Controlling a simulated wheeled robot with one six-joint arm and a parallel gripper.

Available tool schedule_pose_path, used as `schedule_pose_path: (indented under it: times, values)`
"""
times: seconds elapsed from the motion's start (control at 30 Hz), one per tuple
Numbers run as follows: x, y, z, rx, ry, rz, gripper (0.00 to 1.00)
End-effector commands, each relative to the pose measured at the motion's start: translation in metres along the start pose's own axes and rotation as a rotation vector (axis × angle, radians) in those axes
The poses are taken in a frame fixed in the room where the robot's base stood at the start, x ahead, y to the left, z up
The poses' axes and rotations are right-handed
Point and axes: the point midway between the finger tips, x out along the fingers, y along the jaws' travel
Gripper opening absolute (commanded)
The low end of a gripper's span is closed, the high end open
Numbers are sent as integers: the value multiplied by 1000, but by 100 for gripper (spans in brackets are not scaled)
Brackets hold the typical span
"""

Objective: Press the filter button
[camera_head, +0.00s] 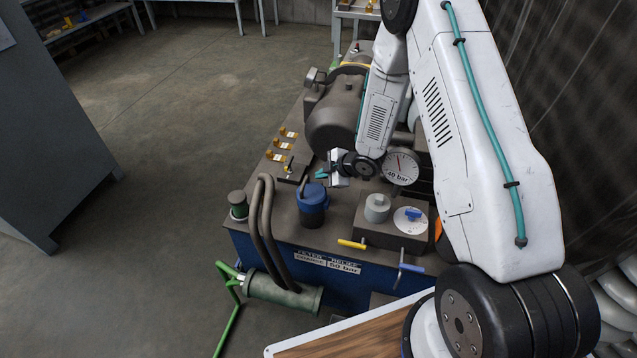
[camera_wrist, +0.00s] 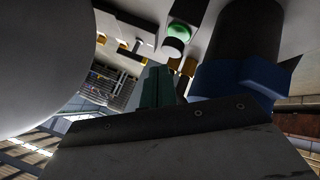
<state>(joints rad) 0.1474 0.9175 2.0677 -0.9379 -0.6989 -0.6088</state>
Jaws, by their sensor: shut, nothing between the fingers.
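My gripper (camera_head: 322,174) is shut and empty, with its teal fingertips pointing left, above the machine top behind the blue-capped filter canister (camera_head: 312,203). In the wrist view the shut fingers (camera_wrist: 158,88) rise from the dark gripper body. I cannot tell the exact gap. The blue canister also shows close on the right in the wrist view (camera_wrist: 240,80). I cannot make out the button in the head view.
A large rounded brown motor (camera_head: 335,125) stands behind my gripper. A pressure gauge (camera_head: 402,167), a grey knob (camera_head: 377,207) and a white dial with a blue handle (camera_head: 413,218) are to the right. Small yellow-handled valves (camera_head: 277,155) line the left edge. Dark hoses (camera_head: 262,220) rise at the front.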

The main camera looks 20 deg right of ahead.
Motion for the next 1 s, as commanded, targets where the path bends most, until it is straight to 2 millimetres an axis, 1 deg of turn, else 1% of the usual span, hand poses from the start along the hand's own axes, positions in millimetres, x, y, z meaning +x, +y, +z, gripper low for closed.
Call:
schedule_pose_path:
  times: [0.3,0.5,1.0]
  values:
    - [-22,17,-16,-1,0,1,0]
    - [-32,24,-23,0,0,1,0]
    - [-33,24,-24,0,0,1,0]
